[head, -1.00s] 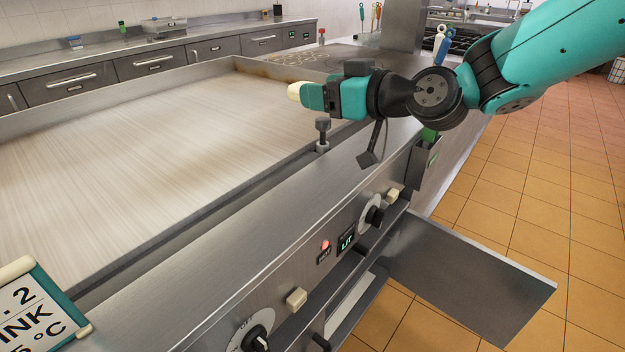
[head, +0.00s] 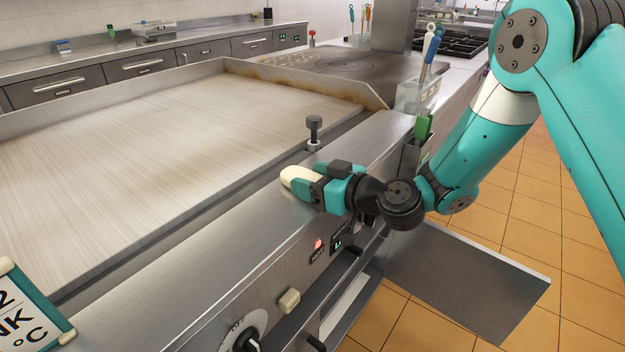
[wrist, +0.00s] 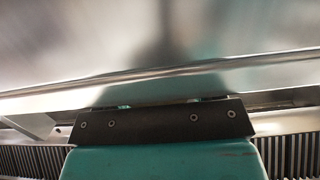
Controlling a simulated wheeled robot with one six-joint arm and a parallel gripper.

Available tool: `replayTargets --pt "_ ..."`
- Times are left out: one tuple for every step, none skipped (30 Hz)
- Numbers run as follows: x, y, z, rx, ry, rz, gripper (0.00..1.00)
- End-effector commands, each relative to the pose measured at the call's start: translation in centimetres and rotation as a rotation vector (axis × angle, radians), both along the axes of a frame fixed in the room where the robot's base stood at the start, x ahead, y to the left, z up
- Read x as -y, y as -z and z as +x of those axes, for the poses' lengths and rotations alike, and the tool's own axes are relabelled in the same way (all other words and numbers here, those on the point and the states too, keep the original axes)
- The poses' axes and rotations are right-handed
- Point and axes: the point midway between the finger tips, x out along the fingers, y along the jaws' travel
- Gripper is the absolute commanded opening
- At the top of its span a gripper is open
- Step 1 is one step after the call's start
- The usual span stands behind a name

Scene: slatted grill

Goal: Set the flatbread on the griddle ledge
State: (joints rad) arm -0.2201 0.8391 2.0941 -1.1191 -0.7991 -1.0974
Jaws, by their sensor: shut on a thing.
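My gripper (head: 300,182) is shut, low over the steel griddle ledge (head: 205,265) at the front of the cooking plate. A pale, rounded piece shows at its tip; I cannot tell whether this is the flatbread or the fingertips. No separate flatbread shows elsewhere. In the wrist view, the gripper's teal body and dark plate hide whatever lies between the fingers. The shiny ledge (wrist: 60,50) fills the upper part there. Whether anything touches the ledge is unclear.
A dark-topped post (head: 313,130) stands just behind my gripper. The wide griddle plate (head: 150,140) is bare. A clear holder with utensils (head: 420,90) stands to the right. A panel (head: 470,285) juts out below. A sign (head: 30,315) stands at the lower left.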

Motion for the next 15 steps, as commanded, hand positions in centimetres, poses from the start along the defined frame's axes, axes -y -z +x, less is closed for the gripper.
replayTargets --pt "-0.01 -0.06 0.02 0.001 0.0 0.001 0.38" --pt "0.0 -0.09 0.02 0.002 0.0 0.001 0.38" --pt "-0.01 -0.1 0.02 0.002 0.0 0.001 0.38" --pt "-0.01 -0.1 0.02 0.001 0.0 0.0 0.38" --pt "-0.01 -0.1 0.02 0.001 0.0 0.0 0.38" --pt "-0.01 -0.05 0.01 0.001 0.0 0.0 0.38" --pt "-0.02 0.03 0.02 0.001 0.0 0.0 0.38" --pt "-0.02 0.12 0.01 0.001 0.0 0.0 0.38" --pt "-0.02 0.25 0.01 0.002 0.0 0.001 0.38" --pt "-0.02 0.31 0.01 0.002 0.0 0.001 0.38" --pt "-0.02 0.36 0.02 0.002 0.0 0.001 0.38" --pt "-0.02 0.2 0.0 0.001 0.0 0.0 0.7" --pt "-0.02 0.19 0.01 0.001 0.0 0.0 0.77" --pt "-0.02 0.19 0.01 0.001 0.0 0.0 0.84" --pt "-0.02 0.19 0.01 0.001 0.0 0.0 0.87"
